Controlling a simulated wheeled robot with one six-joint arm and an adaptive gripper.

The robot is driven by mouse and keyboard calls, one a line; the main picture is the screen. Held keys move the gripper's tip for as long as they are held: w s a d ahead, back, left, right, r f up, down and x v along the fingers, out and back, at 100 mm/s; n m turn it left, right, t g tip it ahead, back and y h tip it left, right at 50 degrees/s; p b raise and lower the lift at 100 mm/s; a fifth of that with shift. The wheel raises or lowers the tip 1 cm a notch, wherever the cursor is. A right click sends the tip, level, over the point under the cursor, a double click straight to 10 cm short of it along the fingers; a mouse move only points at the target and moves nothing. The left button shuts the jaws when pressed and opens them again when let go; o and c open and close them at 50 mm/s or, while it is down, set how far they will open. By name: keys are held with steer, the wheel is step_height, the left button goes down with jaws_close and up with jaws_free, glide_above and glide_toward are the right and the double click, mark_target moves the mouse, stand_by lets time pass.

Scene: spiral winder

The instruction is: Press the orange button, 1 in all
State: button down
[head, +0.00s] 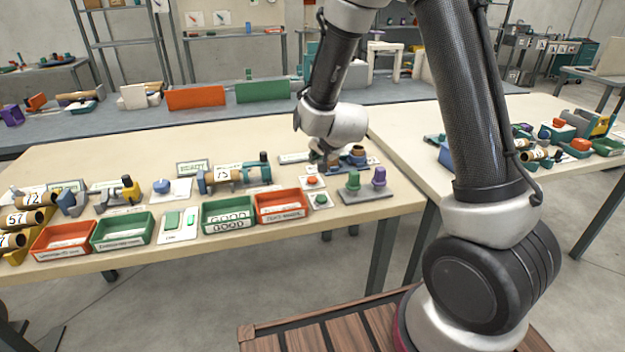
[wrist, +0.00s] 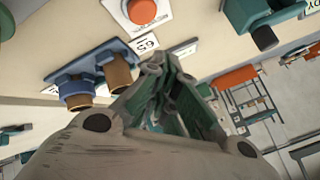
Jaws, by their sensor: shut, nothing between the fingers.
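The orange button (head: 312,181) sits on a small white plate on the light table, in front of my arm's end in the head view. In the wrist view the orange button (wrist: 142,10) shows large at the top, on its white base. My gripper (wrist: 153,66) is shut and empty, with its fingertips apart from the button. In the head view my gripper (head: 326,163) is small and partly hidden by my wrist, just above and behind the button.
A green button (head: 320,199) lies just in front of the orange one. A red tray (head: 281,207) and a green tray (head: 228,216) stand to the left. A blue holder with brown tubes (wrist: 92,82) is close by. Green and purple knobs (head: 366,182) stand to the right.

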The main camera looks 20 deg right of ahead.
mark_target(316, 178)
steer(key=shift+f, duration=1.8)
steer(key=shift+f, duration=0.15)
steer(key=shift+f, duration=0.25)
steer(key=shift+f, duration=0.4)
stand_by(0.8)
steer(key=shift+r, duration=0.85)
steer(key=shift+r, duration=2.5)
